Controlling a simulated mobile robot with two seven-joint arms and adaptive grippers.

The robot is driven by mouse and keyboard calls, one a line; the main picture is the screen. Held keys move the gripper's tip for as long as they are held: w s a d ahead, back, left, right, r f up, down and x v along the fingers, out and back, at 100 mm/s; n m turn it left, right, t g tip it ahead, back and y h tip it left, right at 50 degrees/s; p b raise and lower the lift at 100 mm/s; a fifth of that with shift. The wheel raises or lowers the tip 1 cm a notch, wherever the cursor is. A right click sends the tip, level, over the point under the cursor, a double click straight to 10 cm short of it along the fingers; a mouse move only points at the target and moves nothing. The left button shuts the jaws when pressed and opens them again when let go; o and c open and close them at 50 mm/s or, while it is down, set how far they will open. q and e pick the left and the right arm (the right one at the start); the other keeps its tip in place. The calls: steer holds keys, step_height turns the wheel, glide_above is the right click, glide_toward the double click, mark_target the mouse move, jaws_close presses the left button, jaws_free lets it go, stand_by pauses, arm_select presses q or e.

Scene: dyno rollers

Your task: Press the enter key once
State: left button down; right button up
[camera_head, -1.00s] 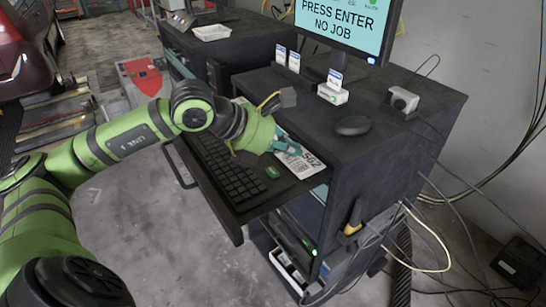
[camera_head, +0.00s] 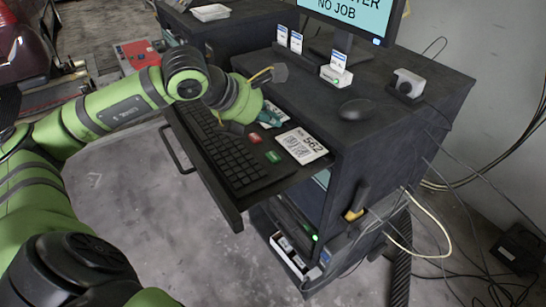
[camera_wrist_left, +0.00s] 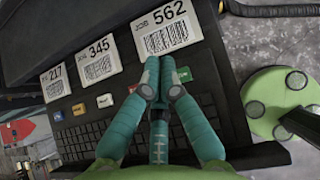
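The keyboard (camera_head: 235,165) lies on the pulled-out drawer, with a green key (camera_head: 273,156) and a red key (camera_head: 254,138) at its right side. The green key (camera_wrist_left: 183,74) and the red key (camera_wrist_left: 132,88) also show in the left wrist view; their labels are too small to read. My left gripper (camera_head: 270,117) is over the cards behind the keys. In the left wrist view its teal fingertips (camera_wrist_left: 159,75) are together, between the red and green keys in the picture, with nothing held. Contact with a key cannot be told. My right gripper is not in view.
Job cards marked 562 (camera_wrist_left: 166,31), 345 (camera_wrist_left: 98,63) and 217 (camera_wrist_left: 55,83) lie beside the keyboard. The monitor (camera_head: 355,18) shows "NO JOB". A mouse (camera_head: 355,109) and a white card holder (camera_head: 336,76) stand on the cabinet top (camera_head: 400,120).

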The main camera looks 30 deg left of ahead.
mark_target(271, 159)
arm_select(q)
step_height(271, 159, down, 7)
steer(key=b, duration=0.5)
steer(key=shift+f, duration=0.3)
steer(key=shift+r, duration=0.1)
stand_by(0.9)
steer(key=shift+f+b, duration=0.45)
steer(key=shift+b, duration=0.45)
steer(key=shift+f+b, duration=0.4)
steer(key=shift+b, duration=0.15)
steer(key=shift+r, duration=0.1)
stand_by(0.4)
steer(key=shift+r+p, duration=0.45)
steer(key=shift+r, duration=0.25)
